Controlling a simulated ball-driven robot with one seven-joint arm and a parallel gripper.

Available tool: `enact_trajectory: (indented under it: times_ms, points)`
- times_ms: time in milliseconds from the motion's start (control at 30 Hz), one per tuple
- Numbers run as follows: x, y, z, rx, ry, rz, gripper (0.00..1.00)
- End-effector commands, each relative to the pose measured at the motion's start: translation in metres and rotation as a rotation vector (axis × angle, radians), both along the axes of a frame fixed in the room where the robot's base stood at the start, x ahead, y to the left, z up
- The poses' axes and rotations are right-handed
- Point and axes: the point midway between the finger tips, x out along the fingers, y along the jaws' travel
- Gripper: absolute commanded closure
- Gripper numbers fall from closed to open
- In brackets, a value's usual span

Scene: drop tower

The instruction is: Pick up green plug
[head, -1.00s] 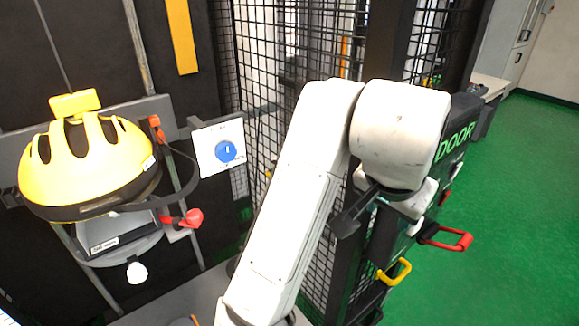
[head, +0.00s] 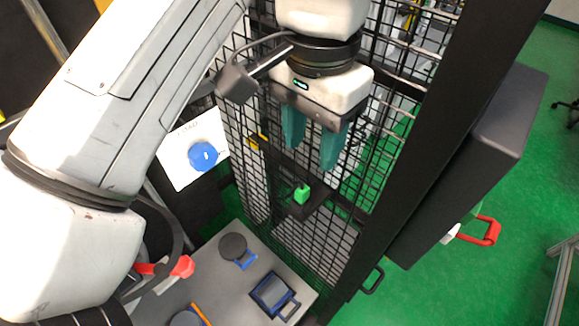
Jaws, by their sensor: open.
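The green plug (head: 302,194) is a small bright green piece. It sits on a dark holder (head: 304,207) at the black mesh fence, near the middle of the head view. My gripper (head: 311,158) hangs above it with its two teal fingers pointing down. The fingers are open and apart, with nothing between them. The plug shows below the fingertips, with a gap between. The lower end of the plug is hidden in or behind the holder.
The black mesh fence (head: 240,165) and its thick post (head: 420,150) stand close to my gripper. A white panel with a blue knob (head: 203,156) is at left. A grey table (head: 222,290) below bears dark and blue items. A red handle (head: 487,231) is at right.

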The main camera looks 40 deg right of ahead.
Motion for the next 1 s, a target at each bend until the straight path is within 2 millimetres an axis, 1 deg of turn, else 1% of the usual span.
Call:
enact_trajectory:
  times_ms: [67,167,333,500,767,1000]
  points:
    - [-0.001,0.001,-0.002,0.004,0.004,0.000,0.52]
    - [-0.001,0.001,-0.011,0.004,0.005,0.000,0.52]
    - [0.000,0.001,-0.037,0.003,0.005,0.001,0.52]
    - [0.000,0.001,-0.053,0.004,0.003,0.001,0.52]
    - [0.001,0.002,-0.060,0.004,0.003,0.001,0.52]
    - [0.004,0.003,-0.082,0.004,0.002,0.000,0.52]
